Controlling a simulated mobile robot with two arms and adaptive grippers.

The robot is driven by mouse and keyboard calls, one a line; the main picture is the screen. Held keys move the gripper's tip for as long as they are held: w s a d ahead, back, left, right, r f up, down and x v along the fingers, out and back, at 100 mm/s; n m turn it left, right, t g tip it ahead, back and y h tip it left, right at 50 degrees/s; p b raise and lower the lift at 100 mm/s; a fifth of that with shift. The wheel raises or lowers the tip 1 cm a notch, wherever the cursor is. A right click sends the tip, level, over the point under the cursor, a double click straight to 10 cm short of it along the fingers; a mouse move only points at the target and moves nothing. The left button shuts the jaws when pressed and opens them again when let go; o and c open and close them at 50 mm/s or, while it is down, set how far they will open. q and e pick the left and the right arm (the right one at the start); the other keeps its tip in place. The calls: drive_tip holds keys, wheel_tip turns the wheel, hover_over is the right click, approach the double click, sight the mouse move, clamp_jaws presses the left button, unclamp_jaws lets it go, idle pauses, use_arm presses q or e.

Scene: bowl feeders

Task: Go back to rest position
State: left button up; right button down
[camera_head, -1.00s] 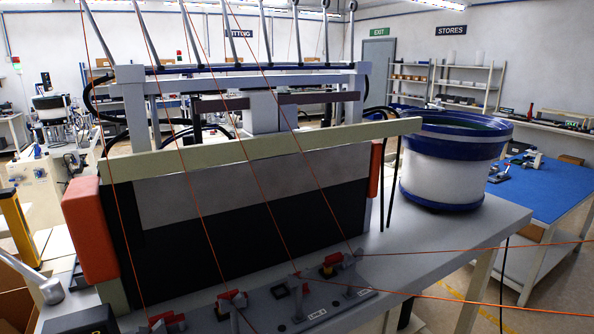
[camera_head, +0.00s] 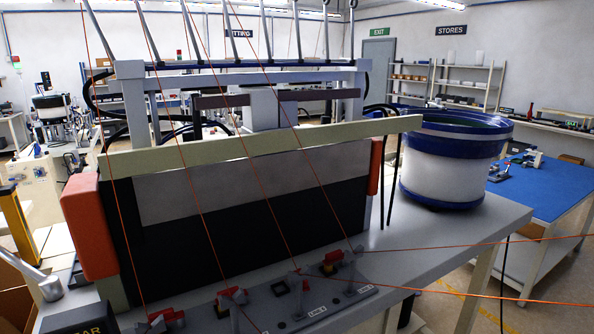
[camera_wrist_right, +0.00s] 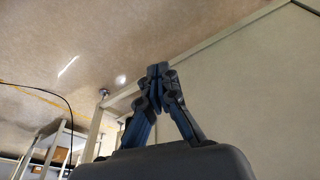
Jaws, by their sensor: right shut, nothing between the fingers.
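My right gripper (camera_wrist_right: 157,72) shows in the right wrist view. Its dark fingers meet at the tips, and nothing is held between them. Behind it in that view are a light brown floor and a pale flat panel (camera_wrist_right: 255,80), with no object at the fingertips. Neither gripper appears in the head view, and my left gripper is out of sight.
In the head view a grey bench (camera_head: 440,232) carries a machine with a dark front panel (camera_head: 250,235), orange end blocks (camera_head: 88,226), and a white and blue bowl feeder (camera_head: 448,165). Orange cords cross in front. A blue-topped table (camera_head: 552,190) stands right.

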drive_tip(key=s+d+f+g, duration=0.1)
drive_tip(key=s+f, duration=0.3)
drive_tip(key=f, duration=0.5)
drive_tip(key=s+f, duration=0.4)
drive_tip(key=f, duration=0.4)
drive_tip(key=s+d+f+b, duration=0.1)
drive_tip(key=s+d+f, duration=0.1)
drive_tip(key=s+f, duration=0.7)
drive_tip(key=shift+s+d+f+g+b, duration=0.2)
drive_tip(key=shift+s+g+b, duration=0.2)
drive_tip(key=shift+s, duration=0.8)
drive_tip(key=shift+s, duration=0.1)
